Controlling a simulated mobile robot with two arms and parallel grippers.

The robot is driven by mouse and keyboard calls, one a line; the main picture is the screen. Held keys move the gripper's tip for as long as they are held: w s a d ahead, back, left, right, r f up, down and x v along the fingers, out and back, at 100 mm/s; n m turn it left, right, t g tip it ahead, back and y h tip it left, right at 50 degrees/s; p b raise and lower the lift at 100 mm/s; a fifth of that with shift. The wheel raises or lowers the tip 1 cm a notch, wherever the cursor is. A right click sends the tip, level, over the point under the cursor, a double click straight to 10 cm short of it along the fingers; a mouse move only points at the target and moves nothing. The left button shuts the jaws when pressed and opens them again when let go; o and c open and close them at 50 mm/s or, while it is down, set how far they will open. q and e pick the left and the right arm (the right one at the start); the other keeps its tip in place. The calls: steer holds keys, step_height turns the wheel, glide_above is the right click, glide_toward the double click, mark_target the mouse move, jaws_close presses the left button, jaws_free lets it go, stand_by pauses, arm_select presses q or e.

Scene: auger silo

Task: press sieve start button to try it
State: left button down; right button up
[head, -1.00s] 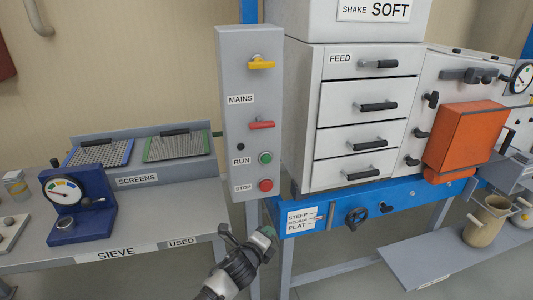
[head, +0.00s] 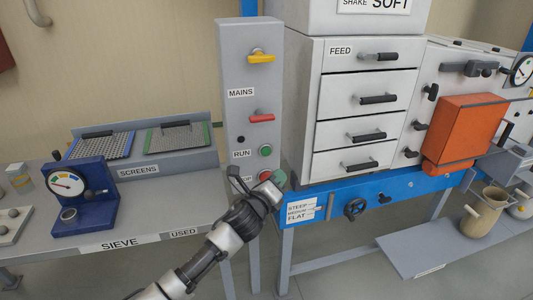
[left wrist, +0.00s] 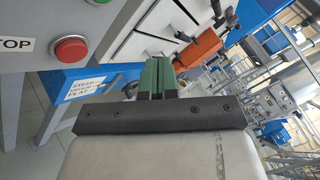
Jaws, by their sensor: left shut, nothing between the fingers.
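Below, a green button (head: 265,150) sits beside RUN, uncovered. The red STOP button (head: 265,174) is partly hidden by my left gripper; it also shows in the left wrist view (left wrist: 70,49). My left gripper (head: 279,178) is in front of the box's lower right edge, below the green button. Its green fingers (left wrist: 155,68) are shut and empty. Contact with the box cannot be told. My right gripper is out of view.
Right of the box stands a white drawer cabinet (head: 338,76) on a blue frame (head: 410,184). An orange box (head: 458,135) hangs farther right. On the left, a grey bench (head: 190,205) holds screens (head: 177,136) and a blue gauge stand (head: 84,212).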

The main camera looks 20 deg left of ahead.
mark_target(266, 151)
arm_select(q)
steer(key=shift+w+a+b, duration=0.3)
steer(key=shift+w+a, duration=0.45)
steer(key=shift+w, duration=0.3)
steer(key=shift+w+a+b, duration=0.25)
steer(key=shift+w+a, duration=0.45)
steer(key=shift+w, duration=0.4)
steer(key=shift+w+a+b, duration=0.3)
steer(key=shift+w+a, duration=0.45)
steer(key=shift+w, duration=0.3)
steer(key=shift+w+a, duration=0.1)
steer(key=shift+w, duration=0.05)
steer(key=shift+w+a, duration=0.1)
steer(key=shift+w, duration=0.1)
steer(key=shift+w+a, duration=0.3)
steer(key=shift+w, duration=0.05)
stand_by(0.8)
steer(key=shift+s+d, duration=0.5)
steer(key=shift+s, duration=0.25)
